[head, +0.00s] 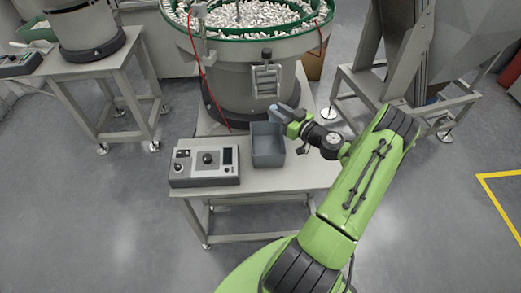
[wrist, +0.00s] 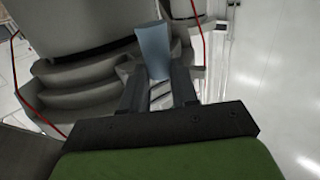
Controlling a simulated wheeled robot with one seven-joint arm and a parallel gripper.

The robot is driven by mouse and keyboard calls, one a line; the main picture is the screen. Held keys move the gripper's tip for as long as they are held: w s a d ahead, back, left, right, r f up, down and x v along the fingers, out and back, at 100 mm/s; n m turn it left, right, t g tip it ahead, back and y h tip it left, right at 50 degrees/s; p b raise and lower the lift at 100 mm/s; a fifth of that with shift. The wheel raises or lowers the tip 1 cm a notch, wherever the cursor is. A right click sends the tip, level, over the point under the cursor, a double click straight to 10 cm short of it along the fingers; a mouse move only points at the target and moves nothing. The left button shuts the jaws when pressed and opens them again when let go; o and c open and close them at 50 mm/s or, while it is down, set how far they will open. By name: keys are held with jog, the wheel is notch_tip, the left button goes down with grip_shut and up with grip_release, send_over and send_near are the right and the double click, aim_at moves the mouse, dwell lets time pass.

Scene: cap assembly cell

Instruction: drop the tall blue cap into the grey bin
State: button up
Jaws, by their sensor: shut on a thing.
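The tall blue cap (wrist: 153,48) stands up from between the two dark fingers of my gripper (wrist: 158,78) in the wrist view. The fingers are shut on its lower end. In the head view my gripper (head: 286,116) is above the table, close to the back right corner of the grey bin (head: 268,160). The cap is small there and partly merges with the gripper. The grey bin is an open box, and its visible inside looks empty. The bin cannot be made out in the wrist view.
A control box (head: 205,168) with a knob and display stands left of the bin on the table (head: 262,184). A large bowl feeder (head: 235,80) full of small pale parts rises just behind. A grey metal frame (head: 385,100) stands to the right. Floor in front is clear.

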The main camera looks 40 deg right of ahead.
notch_tip(320, 180, down, 6)
jog(key=b, duration=0.2)
jog(key=shift+r+b, duration=0.15)
jog(key=shift+b, duration=0.25)
jog(key=o, duration=0.8)
jog(key=shift+r, duration=0.1)
jog(key=shift+o, duration=0.2)
jog(key=s+d+p, duration=0.1)
jog(key=s+p, duration=0.1)
jog(key=s, duration=1.3)
jog(key=shift+s+d+r, duration=0.15)
jog(key=shift+s+r, duration=0.2)
